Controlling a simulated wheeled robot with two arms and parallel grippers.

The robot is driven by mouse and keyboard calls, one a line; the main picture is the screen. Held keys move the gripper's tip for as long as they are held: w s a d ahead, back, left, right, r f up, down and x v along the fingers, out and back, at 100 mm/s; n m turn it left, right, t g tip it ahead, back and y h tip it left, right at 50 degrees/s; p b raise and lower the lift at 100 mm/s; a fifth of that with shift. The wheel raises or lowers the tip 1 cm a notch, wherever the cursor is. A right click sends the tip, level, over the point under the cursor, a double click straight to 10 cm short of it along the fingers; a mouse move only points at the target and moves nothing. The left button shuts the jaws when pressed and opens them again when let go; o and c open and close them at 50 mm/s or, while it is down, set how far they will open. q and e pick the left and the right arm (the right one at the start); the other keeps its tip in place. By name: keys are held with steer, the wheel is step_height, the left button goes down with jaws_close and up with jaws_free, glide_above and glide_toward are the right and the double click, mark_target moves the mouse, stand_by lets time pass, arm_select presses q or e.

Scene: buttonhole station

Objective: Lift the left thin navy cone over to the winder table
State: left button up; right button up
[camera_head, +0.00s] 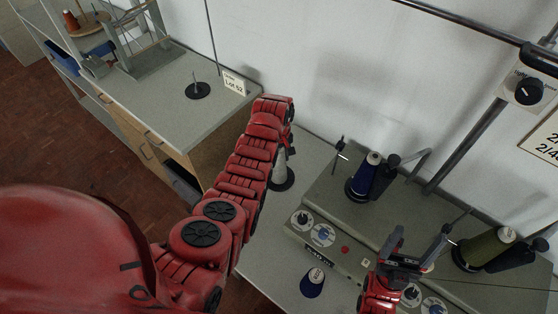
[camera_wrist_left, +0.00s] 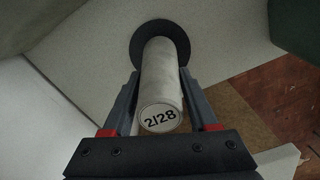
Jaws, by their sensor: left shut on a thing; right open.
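My left gripper (camera_wrist_left: 162,92) is shut on a pale cone (camera_wrist_left: 160,75) with "2/28" on its end. That cone stands over a round black base (camera_wrist_left: 135,42). In the head view the pale cone (camera_head: 280,163) shows partly behind my left arm, and the fingertips are hidden there. One navy cone (camera_head: 312,283) stands on the table at bottom middle. Another navy cone (camera_head: 366,172) is on a black stand on the machine. My right gripper (camera_head: 416,240) is open, right of the first navy cone. A table with a "Lot 62" card (camera_head: 234,84) is at upper left.
An empty black spindle base (camera_head: 197,91) sits on the upper-left table (camera_head: 165,105), with free room around it. The machine's dial panel (camera_head: 325,238) and a metal rail (camera_head: 470,145) flank the cones.

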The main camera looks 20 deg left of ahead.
arm_select(q)
steer(key=shift+w+r+b, duration=0.1)
steer(key=shift+r+b, duration=0.2)
steer(key=shift+r, duration=0.25)
step_height(320, 180, up, 3)
steer(key=shift+r+b, duration=0.2)
steer(key=shift+b, duration=0.8)
step_height(320, 180, up, 4)
steer(key=shift+r+p, duration=0.2)
steer(key=shift+p, duration=0.85)
step_height(320, 180, up, 5)
steer(key=p, duration=0.5)
steer(key=shift+r, duration=0.1)
